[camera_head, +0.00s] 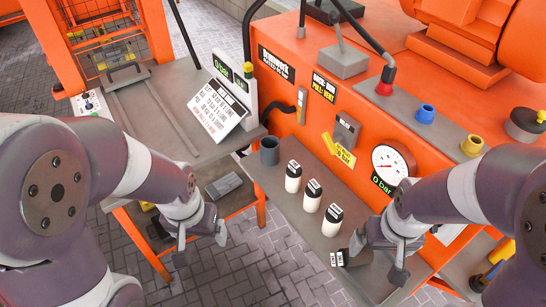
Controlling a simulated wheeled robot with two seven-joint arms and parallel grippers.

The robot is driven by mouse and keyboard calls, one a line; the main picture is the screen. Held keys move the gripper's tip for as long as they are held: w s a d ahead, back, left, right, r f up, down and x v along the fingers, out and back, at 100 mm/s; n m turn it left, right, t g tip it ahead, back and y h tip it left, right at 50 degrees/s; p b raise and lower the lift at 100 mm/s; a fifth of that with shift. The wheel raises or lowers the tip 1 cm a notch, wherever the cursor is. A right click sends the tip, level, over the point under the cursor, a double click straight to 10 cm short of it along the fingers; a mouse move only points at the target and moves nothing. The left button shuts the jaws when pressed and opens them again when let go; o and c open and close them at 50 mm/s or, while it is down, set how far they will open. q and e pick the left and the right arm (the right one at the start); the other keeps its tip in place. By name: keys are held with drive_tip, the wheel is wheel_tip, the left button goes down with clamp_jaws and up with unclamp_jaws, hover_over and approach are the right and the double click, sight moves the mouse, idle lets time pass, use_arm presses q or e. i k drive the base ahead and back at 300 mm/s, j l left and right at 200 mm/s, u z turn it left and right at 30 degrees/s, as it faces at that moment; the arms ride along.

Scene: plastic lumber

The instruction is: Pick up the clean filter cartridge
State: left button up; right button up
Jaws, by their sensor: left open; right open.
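Three white cartridges with black labelled tops stand upright in a row on the grey shelf of the orange machine: a far one (292,177), a middle one (312,196) and a near one (332,220). Their label text is too small to read, so I cannot tell which is clean. My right gripper (378,262) is open, pointing down over the shelf, just right of and nearer than the near cartridge. Small dark labelled pieces (340,258) lie beside it, partly hidden. My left gripper (201,246) is open and empty, left of the shelf, over the gap above the floor.
A dark grey cup (269,151) stands at the shelf's far left end. A pressure gauge (390,165) and a yellow arrow tag (339,150) are on the machine's front. A printed sign (217,107) stands on the left bench. A grey block (223,186) lies on a lower shelf.

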sight(292, 181)
drive_tip(key=z, duration=0.65)
drive_tip(key=i+j+z, duration=0.15)
drive_tip(key=j+z, duration=0.65)
drive_tip(key=z, duration=0.15)
drive_tip(key=j+z, duration=0.5)
drive_tip(key=j, duration=0.6)
drive_tip(key=k+j+z, duration=0.1)
drive_tip(key=j, duration=0.45)
